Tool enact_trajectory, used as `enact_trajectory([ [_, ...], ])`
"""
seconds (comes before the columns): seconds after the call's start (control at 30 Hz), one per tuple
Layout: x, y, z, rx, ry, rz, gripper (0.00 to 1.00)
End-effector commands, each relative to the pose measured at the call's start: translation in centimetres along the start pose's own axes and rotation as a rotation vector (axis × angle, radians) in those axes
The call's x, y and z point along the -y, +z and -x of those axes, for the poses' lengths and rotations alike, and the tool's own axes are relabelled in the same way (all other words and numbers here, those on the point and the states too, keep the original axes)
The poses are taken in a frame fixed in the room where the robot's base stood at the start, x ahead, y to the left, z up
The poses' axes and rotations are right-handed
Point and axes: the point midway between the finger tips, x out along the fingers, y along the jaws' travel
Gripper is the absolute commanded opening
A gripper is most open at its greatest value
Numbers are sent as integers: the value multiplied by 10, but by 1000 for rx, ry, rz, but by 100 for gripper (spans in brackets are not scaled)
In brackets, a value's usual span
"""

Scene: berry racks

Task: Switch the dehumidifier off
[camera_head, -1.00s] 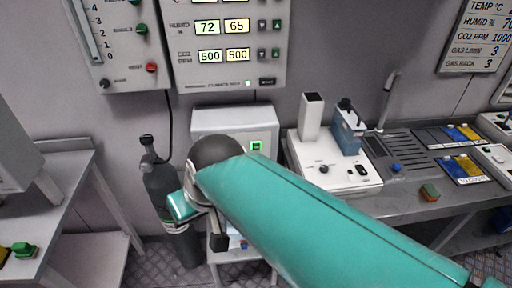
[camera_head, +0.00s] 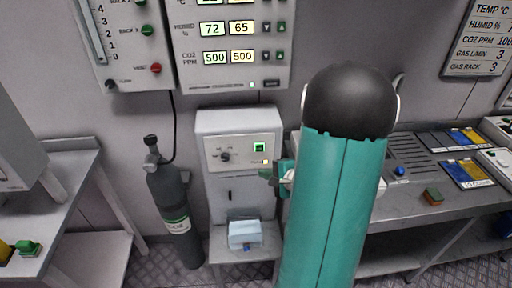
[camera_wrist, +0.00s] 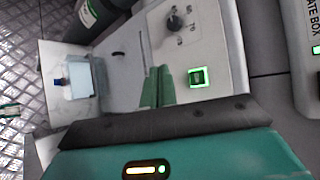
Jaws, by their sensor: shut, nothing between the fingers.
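The dehumidifier (camera_head: 235,122) is a white box on a small stand in the middle of the head view. Its front panel carries a dark knob (camera_head: 225,157) and a green-lit square switch (camera_head: 259,147). In the wrist view the lit switch (camera_wrist: 199,77) and the knob (camera_wrist: 174,23) both show clearly. My gripper (camera_head: 266,174) is just below and right of the lit switch in the head view. Its green fingers (camera_wrist: 157,86) are shut and empty, pointing at the panel beside the switch. I cannot tell whether they touch the panel.
A light blue container (camera_head: 244,234) sits low on the stand. A dark gas cylinder (camera_head: 172,205) stands left of the dehumidifier. A bench (camera_head: 420,215) with devices is at right, partly behind my arm. A control panel (camera_head: 232,45) hangs on the wall above.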

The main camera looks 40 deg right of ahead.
Motion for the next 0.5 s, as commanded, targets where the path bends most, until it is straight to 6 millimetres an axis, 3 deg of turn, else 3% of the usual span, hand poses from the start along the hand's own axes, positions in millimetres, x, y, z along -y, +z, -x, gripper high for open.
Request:
enact_trajectory([
  [0.1,-2,-8,2,-22,-11,-16,0],
  [0.5,0,-10,-2,-19,-10,-15,0],
])
